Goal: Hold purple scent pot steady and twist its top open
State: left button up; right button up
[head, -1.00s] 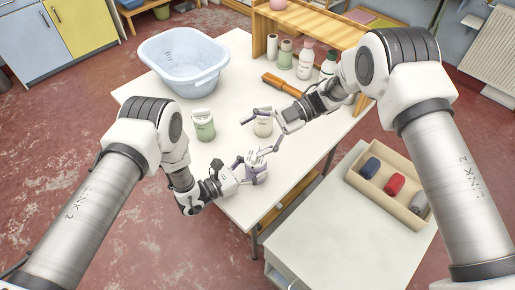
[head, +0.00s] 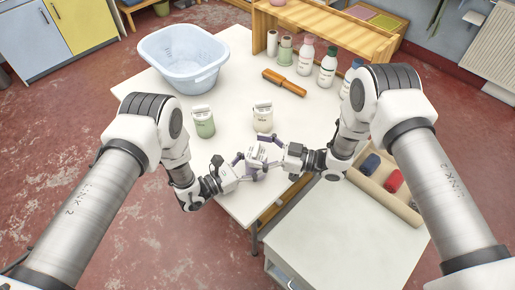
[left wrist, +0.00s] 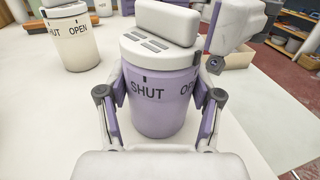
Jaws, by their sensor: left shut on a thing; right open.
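The purple scent pot (left wrist: 165,105) stands upright near the table's front edge, with a white top (left wrist: 160,47) carrying a raised bar. Its body reads SHUT at the front and OP, partly hidden, to the right. It is small in the head view, where its top (head: 256,153) shows between the grippers. My left gripper (left wrist: 162,107) has its fingers shut on both sides of the purple body, below the top. My right gripper (head: 270,153) is open, with its fingers at the top from the right. I cannot tell whether they touch it. Part of it shows in the left wrist view (left wrist: 232,28).
A cream pot (head: 263,120) and a green pot (head: 204,124) stand just behind. A blue basin (head: 183,70), an orange-handled tool (head: 284,83) and several bottles (head: 327,67) are farther back. A tray (head: 375,185) lies to the right.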

jog(key=shift+a, duration=0.25)
jog(key=c, duration=1.2)
pick_arm(q)
jog(key=shift+d, duration=0.1)
pick_arm(e)
jog(key=shift+w+n+g, duration=0.1)
jog(key=shift+n+g, duration=0.7)
jog(key=shift+g, duration=0.4)
jog(key=o, duration=1.2)
jog(key=s+d, duration=0.1)
jog(key=d, duration=1.1)
jog(key=shift+s, duration=0.3)
